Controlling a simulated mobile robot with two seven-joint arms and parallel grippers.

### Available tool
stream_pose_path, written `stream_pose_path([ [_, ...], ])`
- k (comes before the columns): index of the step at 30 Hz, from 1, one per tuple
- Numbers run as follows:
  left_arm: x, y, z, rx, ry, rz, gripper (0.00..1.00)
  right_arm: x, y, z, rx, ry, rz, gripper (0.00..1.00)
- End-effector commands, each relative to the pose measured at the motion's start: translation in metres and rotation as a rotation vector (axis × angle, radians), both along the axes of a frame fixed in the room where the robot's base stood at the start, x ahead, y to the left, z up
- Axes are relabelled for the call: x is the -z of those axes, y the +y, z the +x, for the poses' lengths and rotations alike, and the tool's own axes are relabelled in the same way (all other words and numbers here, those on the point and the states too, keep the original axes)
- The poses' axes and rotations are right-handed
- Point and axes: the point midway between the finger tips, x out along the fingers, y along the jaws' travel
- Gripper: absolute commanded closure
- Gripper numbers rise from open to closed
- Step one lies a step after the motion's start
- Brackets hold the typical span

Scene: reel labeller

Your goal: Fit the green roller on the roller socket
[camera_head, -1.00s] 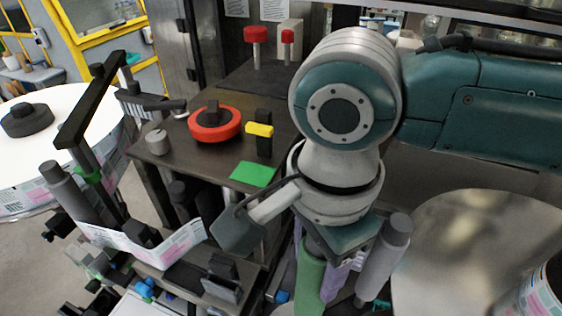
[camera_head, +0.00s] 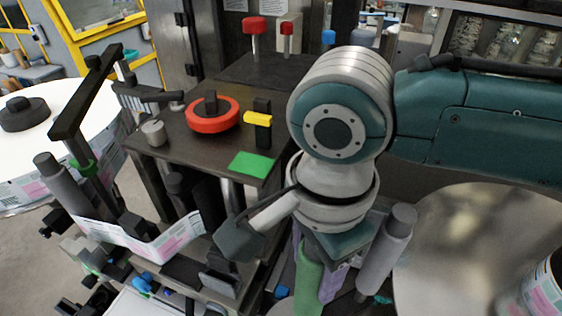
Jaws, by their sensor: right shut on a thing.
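The green roller (camera_head: 308,285) stands roughly upright below my right wrist in the head view, its lower end cut off by the bottom edge. My right gripper (camera_head: 326,262) points down and is shut on the green roller. Its fingertips are mostly hidden behind my wrist and the rollers. A purple roller (camera_head: 332,284) shows just right of the green one. I cannot tell whether they touch. The roller socket cannot be made out; the area under the green roller is hidden or out of frame. My left gripper is not in view.
A grey roller (camera_head: 386,254) stands close to the right of my gripper. A large round metal disc (camera_head: 465,255) lies farther right. The dark machine top (camera_head: 185,150) bears a red ring (camera_head: 228,122), a yellow-handled piece (camera_head: 258,119) and a flat green patch (camera_head: 251,164).

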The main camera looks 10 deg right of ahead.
Motion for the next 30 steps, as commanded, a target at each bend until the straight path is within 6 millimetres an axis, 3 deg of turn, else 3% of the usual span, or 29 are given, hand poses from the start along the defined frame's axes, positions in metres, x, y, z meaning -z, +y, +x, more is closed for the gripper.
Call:
stream_pose_path([
  [23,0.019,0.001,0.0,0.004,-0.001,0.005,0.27,0.032,0.001,0.0,0.0,0.0,0.002,1.0],
  [30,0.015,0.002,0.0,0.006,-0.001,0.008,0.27,0.029,0.001,0.001,0.001,0.0,0.002,1.0],
])
